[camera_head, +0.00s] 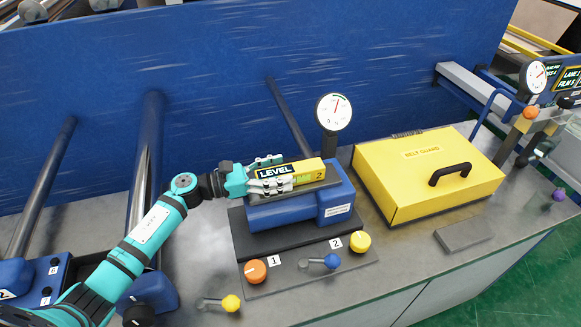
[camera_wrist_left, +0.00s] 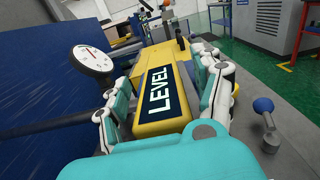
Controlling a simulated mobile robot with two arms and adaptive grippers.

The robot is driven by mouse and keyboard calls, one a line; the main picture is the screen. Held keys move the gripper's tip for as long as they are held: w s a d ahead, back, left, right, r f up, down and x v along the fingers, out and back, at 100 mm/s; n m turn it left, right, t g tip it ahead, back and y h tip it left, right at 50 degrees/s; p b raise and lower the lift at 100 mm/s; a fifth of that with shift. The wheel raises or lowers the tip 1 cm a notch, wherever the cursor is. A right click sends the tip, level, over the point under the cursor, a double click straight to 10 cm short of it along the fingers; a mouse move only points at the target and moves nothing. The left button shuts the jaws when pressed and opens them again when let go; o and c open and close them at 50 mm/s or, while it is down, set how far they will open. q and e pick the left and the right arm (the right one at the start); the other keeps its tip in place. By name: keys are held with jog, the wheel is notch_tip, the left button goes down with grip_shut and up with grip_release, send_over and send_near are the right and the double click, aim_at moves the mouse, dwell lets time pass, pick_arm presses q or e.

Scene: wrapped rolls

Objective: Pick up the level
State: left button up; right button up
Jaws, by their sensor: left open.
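The level (camera_head: 304,172) is a yellow bar with a black "LEVEL" label, lying on top of a blue block (camera_head: 338,190) on the grey bench. My left gripper (camera_head: 278,176) is at the left end of the level, with its fingers around that end. In the left wrist view the level (camera_wrist_left: 160,92) lies between the two open fingers (camera_wrist_left: 163,110), with one finger along each side. Whether the fingers touch it is hard to tell. My right gripper is not in view.
A round gauge (camera_head: 333,112) stands just behind the blue block. A yellow belt guard box (camera_head: 425,175) with a black handle is to the right. An orange knob (camera_head: 255,271), a yellow knob (camera_head: 360,242) and a blue-tipped lever (camera_head: 331,261) are in front. A blue wall (camera_head: 220,80) rises behind.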

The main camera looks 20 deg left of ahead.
pick_arm(q)
jog(key=shift+w+d, duration=0.1)
jog(key=shift+d, duration=0.05)
grip_shut()
dwell(0.4)
jog(key=shift+r, duration=0.1)
